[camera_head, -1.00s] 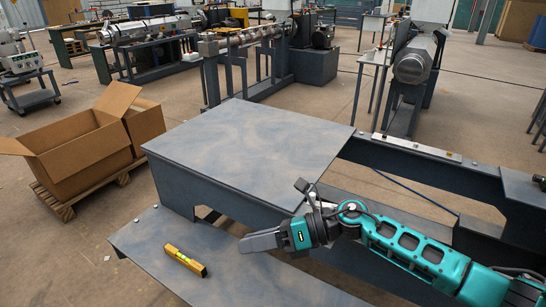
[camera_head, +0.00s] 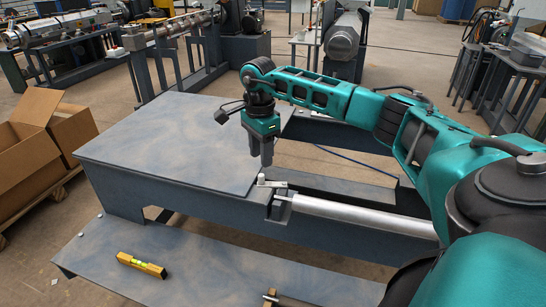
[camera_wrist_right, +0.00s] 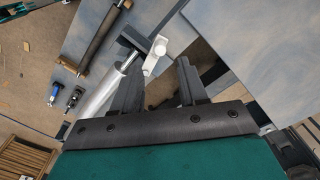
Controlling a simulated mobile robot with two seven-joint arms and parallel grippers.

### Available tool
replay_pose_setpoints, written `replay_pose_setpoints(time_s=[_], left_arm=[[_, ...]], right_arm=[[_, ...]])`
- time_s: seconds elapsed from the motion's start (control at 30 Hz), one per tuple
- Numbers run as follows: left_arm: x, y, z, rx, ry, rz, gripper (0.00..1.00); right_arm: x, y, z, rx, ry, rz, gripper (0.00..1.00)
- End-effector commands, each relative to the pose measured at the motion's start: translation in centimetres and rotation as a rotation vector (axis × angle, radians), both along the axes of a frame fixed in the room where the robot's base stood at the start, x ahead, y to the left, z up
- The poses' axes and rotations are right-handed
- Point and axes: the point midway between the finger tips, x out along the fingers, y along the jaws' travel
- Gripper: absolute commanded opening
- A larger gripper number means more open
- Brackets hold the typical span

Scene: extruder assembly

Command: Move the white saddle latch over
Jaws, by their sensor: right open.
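The white saddle latch (camera_head: 270,182) is a small pale piece with a rounded knob, at the right edge of the grey table by the end of a silver cylinder. It also shows in the right wrist view (camera_wrist_right: 155,54), just past the fingertips and between them. My right gripper (camera_head: 261,163) points straight down a little above the latch. In the right wrist view its two fingers (camera_wrist_right: 160,70) are spread apart with nothing gripped. My left gripper does not show.
The silver cylinder (camera_head: 350,213) runs right from the latch along the dark frame. The grey tabletop (camera_head: 160,145) is bare. A yellow level (camera_head: 141,264) lies on the lower shelf (camera_head: 190,268). Cardboard boxes (camera_head: 30,140) stand at the left.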

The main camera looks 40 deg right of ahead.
Motion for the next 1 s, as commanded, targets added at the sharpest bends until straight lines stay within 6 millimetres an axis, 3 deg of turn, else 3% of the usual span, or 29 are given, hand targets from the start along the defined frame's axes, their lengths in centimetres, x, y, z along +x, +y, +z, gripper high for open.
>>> replay_pose_setpoints(time_s=[0.03,0.5,0.63,0.9,1.0], left_arm=[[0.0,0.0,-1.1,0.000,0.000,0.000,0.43],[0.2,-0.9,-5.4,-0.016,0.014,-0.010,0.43],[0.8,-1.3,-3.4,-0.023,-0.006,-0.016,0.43],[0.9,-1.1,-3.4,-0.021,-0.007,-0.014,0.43],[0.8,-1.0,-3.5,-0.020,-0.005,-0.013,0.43]], right_arm=[[0.0,0.0,-1.3,0.001,0.001,0.000,0.43],[0.0,0.1,-7.0,0.002,0.000,0.000,0.43],[0.0,0.1,-6.1,0.002,-0.001,0.000,0.43],[0.0,0.1,-6.3,0.003,-0.002,0.000,0.43],[0.0,0.1,-6.3,0.003,-0.002,0.000,0.33]])
